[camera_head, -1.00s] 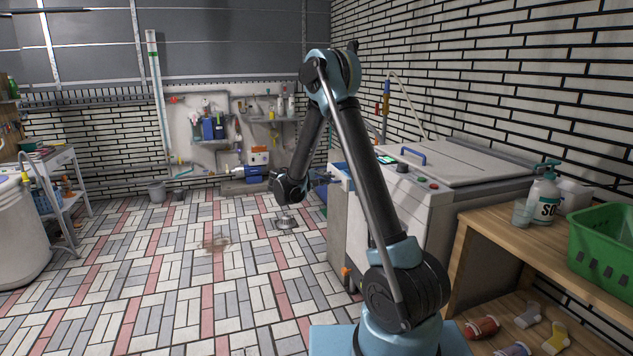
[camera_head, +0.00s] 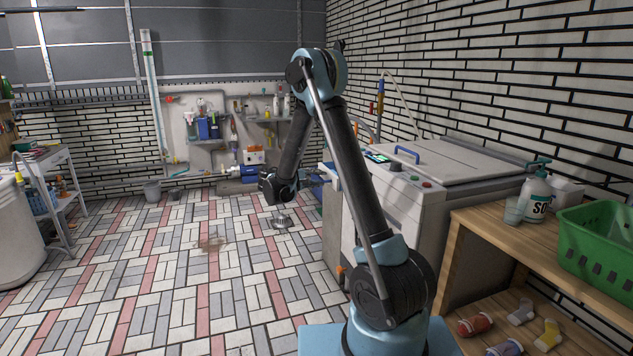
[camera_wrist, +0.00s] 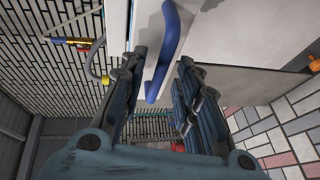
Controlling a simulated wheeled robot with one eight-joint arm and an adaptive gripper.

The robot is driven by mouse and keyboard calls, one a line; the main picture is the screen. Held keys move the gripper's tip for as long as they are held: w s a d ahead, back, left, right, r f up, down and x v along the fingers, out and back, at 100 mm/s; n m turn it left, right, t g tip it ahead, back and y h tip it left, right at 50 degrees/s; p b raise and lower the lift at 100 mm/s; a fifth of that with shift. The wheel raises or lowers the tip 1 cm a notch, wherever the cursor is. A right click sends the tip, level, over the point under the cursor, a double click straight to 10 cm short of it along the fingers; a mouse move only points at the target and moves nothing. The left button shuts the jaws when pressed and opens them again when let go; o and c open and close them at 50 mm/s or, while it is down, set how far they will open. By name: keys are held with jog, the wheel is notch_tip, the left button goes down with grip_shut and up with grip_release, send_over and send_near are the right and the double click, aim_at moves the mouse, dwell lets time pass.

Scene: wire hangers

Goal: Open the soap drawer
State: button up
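A blue curved handle (camera_wrist: 170,45) stands on a white panel (camera_wrist: 148,22) in the wrist view, and I take this panel to be the soap drawer front. My gripper (camera_wrist: 164,64) is open, with one finger on each side of the handle's lower part. I cannot tell whether either finger touches it.
The machine's lid has its own blue handle (camera_head: 407,154). A wooden table (camera_head: 490,218) with a soap bottle (camera_head: 538,195) and a green basket (camera_head: 600,240) stands at right. A metal floor drain (camera_head: 281,221) lies left of the machine. The tiled floor at left is open.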

jog(key=v, duration=1.2)
jog(key=shift+w, duration=0.1)
